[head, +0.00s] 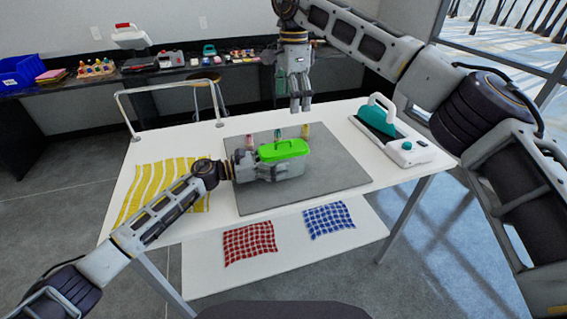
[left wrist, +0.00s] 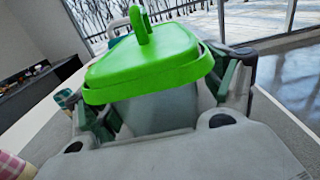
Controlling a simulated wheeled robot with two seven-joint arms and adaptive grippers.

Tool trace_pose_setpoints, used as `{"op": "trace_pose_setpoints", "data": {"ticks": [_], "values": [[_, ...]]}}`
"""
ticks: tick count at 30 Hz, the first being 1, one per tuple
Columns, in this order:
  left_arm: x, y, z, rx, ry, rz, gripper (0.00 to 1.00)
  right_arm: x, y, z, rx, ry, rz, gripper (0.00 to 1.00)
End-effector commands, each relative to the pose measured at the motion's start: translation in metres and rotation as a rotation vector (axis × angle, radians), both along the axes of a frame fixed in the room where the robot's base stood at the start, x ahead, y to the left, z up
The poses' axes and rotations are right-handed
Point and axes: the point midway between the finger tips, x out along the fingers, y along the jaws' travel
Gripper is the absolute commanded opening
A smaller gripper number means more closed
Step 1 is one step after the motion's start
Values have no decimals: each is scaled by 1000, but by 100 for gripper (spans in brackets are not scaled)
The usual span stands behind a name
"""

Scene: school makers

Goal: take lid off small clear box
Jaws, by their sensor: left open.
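The bright green lid (head: 283,149) with an upright handle shows above the grey mat; it also fills the upper middle of the left wrist view (left wrist: 150,60). Beneath it the small clear box (left wrist: 160,112) shows as a pale see-through wall; I cannot tell whether the lid is seated on it. My left gripper (head: 285,168) is open at the near side of the box, low over the mat, with a finger on each side of it. My right gripper (head: 300,104) hangs empty above the far side of the table, pointing down; its opening is unclear.
The grey mat (head: 330,185) lies on the white table (head: 385,178). Small bottles (head: 305,130) stand behind the lid. Red (head: 249,243) and blue (head: 328,220) checked cloths lie on the lower shelf.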

Motion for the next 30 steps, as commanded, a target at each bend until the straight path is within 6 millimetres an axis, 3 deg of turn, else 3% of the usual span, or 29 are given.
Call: {"op": "trace_pose_setpoints", "data": {"ticks": [6, 17, 30], "values": [[4, -13, 0, -1, 0, 0, 83, 0, 0, 0, 0, 0, 0, 95], [5, -14, 0, 0, 0, 0, 83, 0, 0, 0, 0, 0, 0, 95], [5, -14, 1, 0, 0, 0, 26, 0, 0, 0, 0, 0, 0, 95]]}}
